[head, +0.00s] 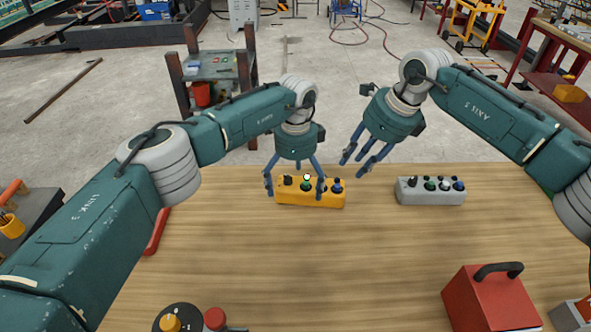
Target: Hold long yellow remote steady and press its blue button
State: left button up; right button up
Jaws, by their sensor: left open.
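The long yellow remote (312,199) lies on the wooden table near its far edge, with a row of knobs and buttons on top. Its blue button (337,186) is near the right end. My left gripper (294,184) points down over the left and middle part of the remote. Its fingers are spread open around that part; I cannot tell whether they touch it. My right gripper (359,162) is tilted down to the left, above and right of the remote. Its fingers are apart and empty.
A similar grey remote (431,192) lies to the right on the wooden table (300,265). A red box with a dark handle (490,297) stands front right. A round dark base with yellow and red knobs (181,318) is at the front left. The table's middle is clear.

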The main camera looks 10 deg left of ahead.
aim_at(296, 188)
pick_arm(q)
jog(key=shift+f, duration=1.65)
jog(key=c, duration=1.6)
pick_arm(e)
grip_shut()
